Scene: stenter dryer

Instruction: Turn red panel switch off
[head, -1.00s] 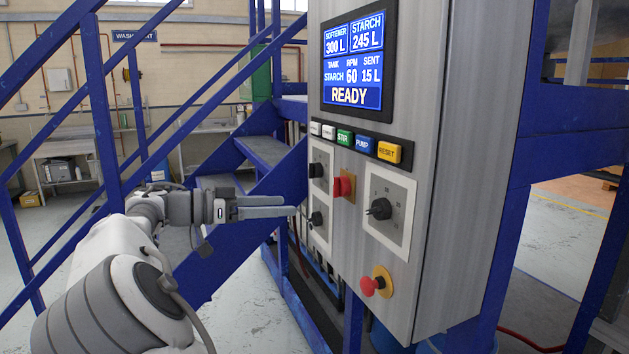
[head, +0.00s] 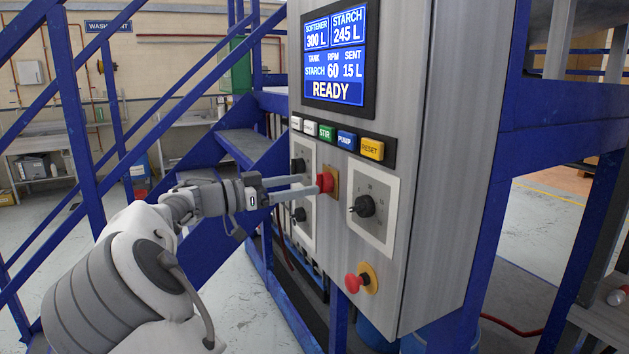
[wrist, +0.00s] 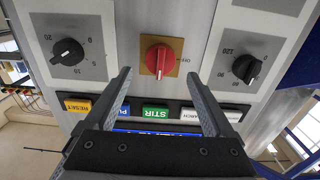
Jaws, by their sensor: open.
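The red panel switch (head: 325,182) is a red knob on a small tan plate on the grey control panel. In the wrist view, which shows the panel upside down, the red switch (wrist: 160,60) has its ridge running up and down the picture, with lettering at its right. My gripper (head: 310,185) is open and empty, its fingers pointing at the panel at about the height of the switch. In the wrist view the fingertips (wrist: 159,75) spread to the left and right of the red switch, with a gap on each side. I cannot tell how far they are from the panel face.
Black dials on white plates (head: 364,206) flank the switch. Above are the coloured buttons (head: 347,138) and a screen (head: 340,60) reading READY. A red mushroom button (head: 354,283) is below. Blue stairs (head: 240,150) stand behind the arm.

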